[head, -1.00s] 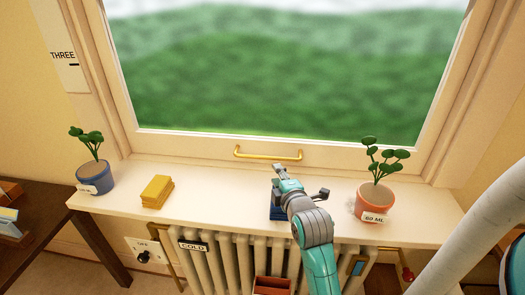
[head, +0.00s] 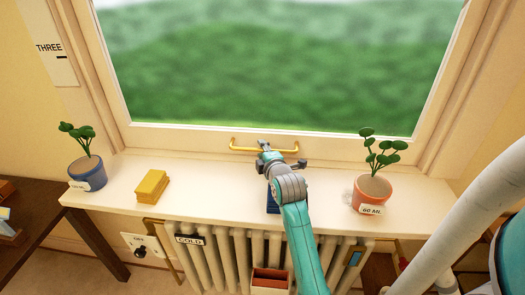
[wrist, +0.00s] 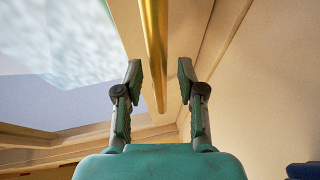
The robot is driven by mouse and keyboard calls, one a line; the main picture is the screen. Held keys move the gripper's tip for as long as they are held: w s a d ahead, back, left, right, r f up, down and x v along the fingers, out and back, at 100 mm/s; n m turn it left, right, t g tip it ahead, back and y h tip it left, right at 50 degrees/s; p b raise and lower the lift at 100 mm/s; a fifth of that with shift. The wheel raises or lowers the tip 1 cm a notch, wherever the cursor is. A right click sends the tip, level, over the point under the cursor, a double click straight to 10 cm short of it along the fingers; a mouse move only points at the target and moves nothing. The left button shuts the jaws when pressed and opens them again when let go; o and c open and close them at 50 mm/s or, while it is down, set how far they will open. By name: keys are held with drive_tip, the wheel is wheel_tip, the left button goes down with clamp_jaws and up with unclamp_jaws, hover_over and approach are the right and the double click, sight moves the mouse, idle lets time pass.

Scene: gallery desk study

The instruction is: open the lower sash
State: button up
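The lower sash (head: 185,138) is a cream wooden frame around a large pane, and its bottom rail sits low against the sill. A brass bar handle (head: 240,149) is fixed to that rail. My gripper (head: 265,150) is at the middle of the handle, over the sill. In the wrist view my gripper (wrist: 160,82) has its two fingers apart, with the brass handle (wrist: 154,45) running between them and a gap on each side. I cannot tell the exact depth of the handle between the fingertips.
The sill (head: 220,190) holds a blue pot (head: 85,173) and yellow block (head: 152,186) at left, and a terracotta pot (head: 371,190) at right. A dark blue object (head: 272,203) is partly hidden under my arm. A radiator (head: 225,255) stands below.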

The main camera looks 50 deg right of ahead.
drive_tip(key=shift+w+d, duration=0.1)
drive_tip(key=shift+w, duration=0.05)
clamp_jaws()
drive_tip(key=shift+r, duration=0.1)
approach(263, 71)
drive_tip(key=w, duration=0.4)
drive_tip(key=shift+d+r, duration=0.25)
drive_tip(key=shift+r, duration=0.05)
unclamp_jaws()
